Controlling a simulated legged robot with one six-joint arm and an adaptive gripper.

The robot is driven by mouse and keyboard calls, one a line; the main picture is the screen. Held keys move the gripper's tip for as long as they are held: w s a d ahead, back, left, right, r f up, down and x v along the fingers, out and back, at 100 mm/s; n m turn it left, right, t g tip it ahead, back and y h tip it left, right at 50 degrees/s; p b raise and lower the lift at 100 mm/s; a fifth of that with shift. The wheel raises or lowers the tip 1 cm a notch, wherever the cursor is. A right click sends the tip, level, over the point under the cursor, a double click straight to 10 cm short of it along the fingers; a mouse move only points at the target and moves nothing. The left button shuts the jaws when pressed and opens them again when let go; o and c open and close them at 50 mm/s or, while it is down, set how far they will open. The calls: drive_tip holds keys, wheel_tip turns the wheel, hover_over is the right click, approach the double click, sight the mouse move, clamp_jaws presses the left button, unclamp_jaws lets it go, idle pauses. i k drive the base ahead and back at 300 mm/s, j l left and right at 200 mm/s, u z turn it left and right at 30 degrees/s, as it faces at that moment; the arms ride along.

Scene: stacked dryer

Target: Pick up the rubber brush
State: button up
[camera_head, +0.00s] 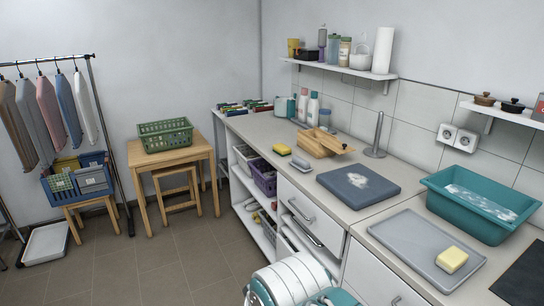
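I cannot make out the rubber brush with certainty. A small pale oblong item (301,163) lies on the grey counter (280,178), and it may be the brush, but it is too small to tell. A yellow-and-green sponge (282,149) lies just behind it. A wooden box (318,143) stands to its right, with a small item at its right end. White and teal parts of my own arm show at the bottom centre, well in front of these things. The fingers of my gripper are not visible.
A blue-grey folded cloth or board (358,186), a grey tray (415,245) with a yellow sponge (452,260), and a teal basin (470,208) occupy the right counter. A metal holder (376,140) stands upright near the wall. A drawer (305,213) shows below.

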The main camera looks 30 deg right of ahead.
sight(301, 165)
drive_tip(key=i+j+z, duration=0.1)
drive_tip(key=i+z, duration=0.2)
drive_tip(key=i, duration=0.2)
drive_tip(key=i+j+z, duration=0.15)
drive_tip(key=i+z, duration=0.15)
drive_tip(key=i, duration=0.15)
drive_tip(key=i+j+z, duration=0.3)
drive_tip(key=i, duration=0.15)
drive_tip(key=i+j+z, duration=0.4)
drive_tip(key=i, duration=0.15)
drive_tip(key=i+j+z, duration=0.75)
drive_tip(key=i+j, duration=0.2)
